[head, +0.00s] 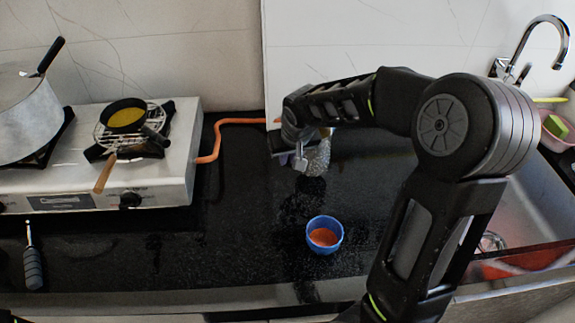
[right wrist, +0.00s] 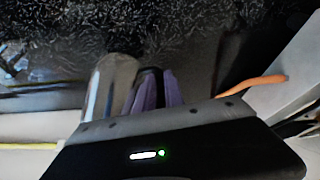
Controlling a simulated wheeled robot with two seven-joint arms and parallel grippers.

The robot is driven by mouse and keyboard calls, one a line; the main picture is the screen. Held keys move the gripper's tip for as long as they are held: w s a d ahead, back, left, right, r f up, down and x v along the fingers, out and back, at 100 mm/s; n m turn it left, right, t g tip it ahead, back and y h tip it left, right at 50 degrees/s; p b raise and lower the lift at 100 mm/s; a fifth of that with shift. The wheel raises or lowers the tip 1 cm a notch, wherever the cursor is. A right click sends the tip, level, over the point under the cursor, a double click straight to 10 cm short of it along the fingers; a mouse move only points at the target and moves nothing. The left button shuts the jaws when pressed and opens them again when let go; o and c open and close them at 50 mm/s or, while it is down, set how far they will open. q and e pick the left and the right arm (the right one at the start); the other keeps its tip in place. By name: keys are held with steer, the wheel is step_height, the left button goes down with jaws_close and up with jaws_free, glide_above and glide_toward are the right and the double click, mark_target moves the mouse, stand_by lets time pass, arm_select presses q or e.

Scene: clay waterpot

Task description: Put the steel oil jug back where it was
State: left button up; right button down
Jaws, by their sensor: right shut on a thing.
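The steel oil jug (head: 318,158) shows as a shiny grey body at the back of the black counter, near the white wall. It is partly hidden behind my right arm and hand. My right gripper (head: 299,161) is shut on it. In the right wrist view the jug (right wrist: 108,85) is a silvery cylinder beside the purple fingers (right wrist: 157,92). I cannot tell whether the jug's base touches the counter. My left gripper is not in view.
A blue cup (head: 313,246) with orange contents stands on the counter in front. A stove (head: 165,180) with a pot (head: 25,118) and small pan (head: 125,116) is at left. An orange hose (head: 217,135) runs behind. The sink (head: 535,215) is at right.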

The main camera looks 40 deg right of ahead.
steer(key=shift+f, duration=0.1)
steer(key=shift+f, duration=1.8)
steer(key=shift+f, duration=0.15)
steer(key=c, duration=1.4)
jaws_free()
steer(key=shift+s, duration=0.1)
steer(key=shift+c, duration=0.2)
steer(key=shift+r, duration=0.35)
steer(key=v, duration=1.1)
steer(key=shift+s+r, duration=0.2)
steer(key=shift+r, duration=0.05)
